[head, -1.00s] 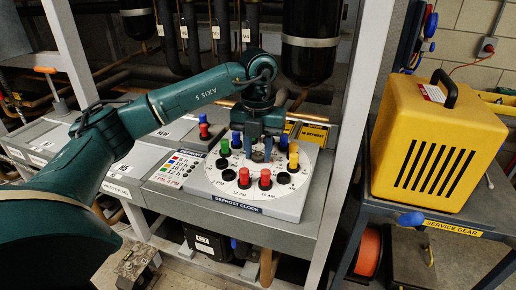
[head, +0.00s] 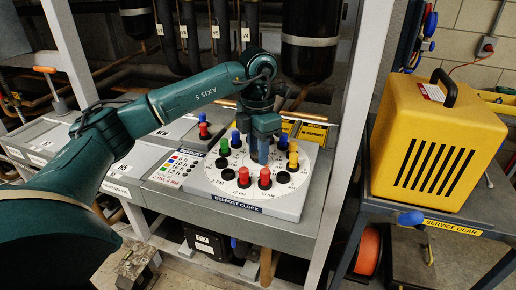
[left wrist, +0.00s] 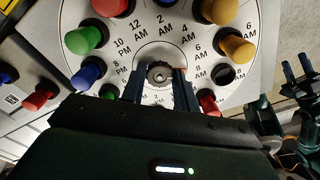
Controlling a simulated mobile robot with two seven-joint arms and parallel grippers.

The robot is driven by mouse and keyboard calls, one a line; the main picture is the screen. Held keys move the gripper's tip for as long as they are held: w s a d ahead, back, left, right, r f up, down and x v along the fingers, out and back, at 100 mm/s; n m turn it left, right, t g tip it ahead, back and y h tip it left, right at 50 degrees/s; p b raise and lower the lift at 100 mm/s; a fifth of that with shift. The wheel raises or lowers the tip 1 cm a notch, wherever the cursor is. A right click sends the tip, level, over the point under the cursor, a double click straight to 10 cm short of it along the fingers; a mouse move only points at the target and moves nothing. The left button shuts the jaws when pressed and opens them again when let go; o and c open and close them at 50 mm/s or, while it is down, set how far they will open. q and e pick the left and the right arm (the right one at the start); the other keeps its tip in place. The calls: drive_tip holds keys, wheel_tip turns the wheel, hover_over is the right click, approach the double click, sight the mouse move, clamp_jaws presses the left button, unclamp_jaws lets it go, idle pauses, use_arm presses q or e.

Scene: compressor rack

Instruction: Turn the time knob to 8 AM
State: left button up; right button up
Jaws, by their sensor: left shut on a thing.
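The defrost clock's white dial (head: 215,180) carries hour labels and a ring of coloured pegs in red, green, blue and yellow. At its centre is a small round grey knob (left wrist: 158,73). My left gripper (head: 262,160) points down over the dial centre and hides the knob in the head view. In the left wrist view my left gripper (left wrist: 160,90) has one finger on each side of the knob, shut on it. The lower labels are partly hidden. My right gripper (left wrist: 298,70) seems to show at the right edge of that view, its two fingers apart, away from the dial.
A yellow machine (head: 425,140) sits on the service gear cart at right. A grey rack post (head: 345,120) stands between. Coloured pegs closely surround my left gripper.

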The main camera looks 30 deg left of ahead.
use_arm(q)
drive_tip(key=shift+m, duration=0.3)
idle(0.4)
drive_tip(key=o, duration=1)
drive_tip(key=shift+c, duration=0.2)
wheel_tip(320, 180, up, 13)
drive_tip(key=p, duration=0.1)
drive_tip(key=shift+r, duration=0.15)
